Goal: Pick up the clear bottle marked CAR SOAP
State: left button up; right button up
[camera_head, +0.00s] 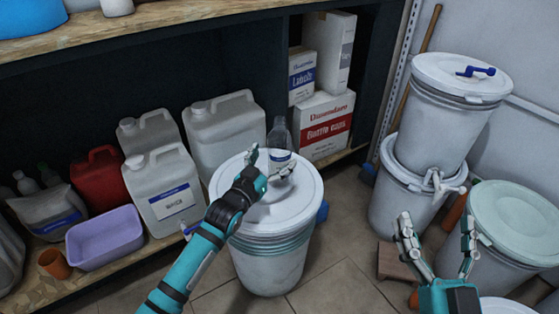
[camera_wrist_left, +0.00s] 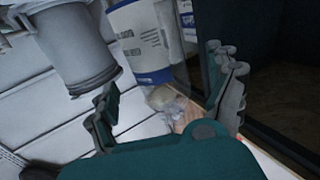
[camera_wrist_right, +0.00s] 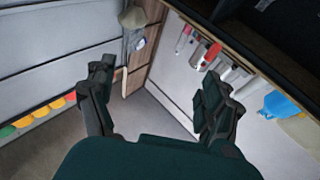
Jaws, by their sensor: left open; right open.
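My left gripper (camera_head: 271,163) is open and empty, above the drum lid and in front of the bottle. In the left wrist view a clear bottle (camera_wrist_left: 172,103) shows beyond and between the open fingers, not touching them. My right gripper (camera_head: 437,224) is open and empty at the right, near the stacked drums.
White jugs (camera_head: 164,190), a red jug (camera_head: 98,180) and a purple tub (camera_head: 104,240) fill the shelf to the left. Cardboard boxes (camera_head: 325,127) stand right of the bottle. Stacked white drums (camera_head: 443,110) and a green-lidded drum (camera_head: 515,222) crowd the right side.

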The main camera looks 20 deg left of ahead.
aim_at(274, 158)
pick_arm(q)
jog(key=w, duration=0.1)
jog(key=w+b, duration=0.1)
jog(key=w, duration=0.1)
jog(key=shift+w+d, duration=0.3)
jog(key=shift+d, duration=0.05)
jog(key=shift+w, duration=0.3)
jog(key=c, duration=1)
jog(key=shift+c, duration=0.3)
pick_arm(e)
jog(key=s+r+t+y, duration=0.1)
jog(key=s+r+t, duration=0.3)
jog(key=r, duration=0.2)
jog(key=shift+s+t+y, duration=0.15)
jog(key=shift+t+y, duration=0.25)
pick_arm(q)
jog(key=shift+r, duration=0.15)
pick_arm(e)
jog(key=shift+d, duration=0.1)
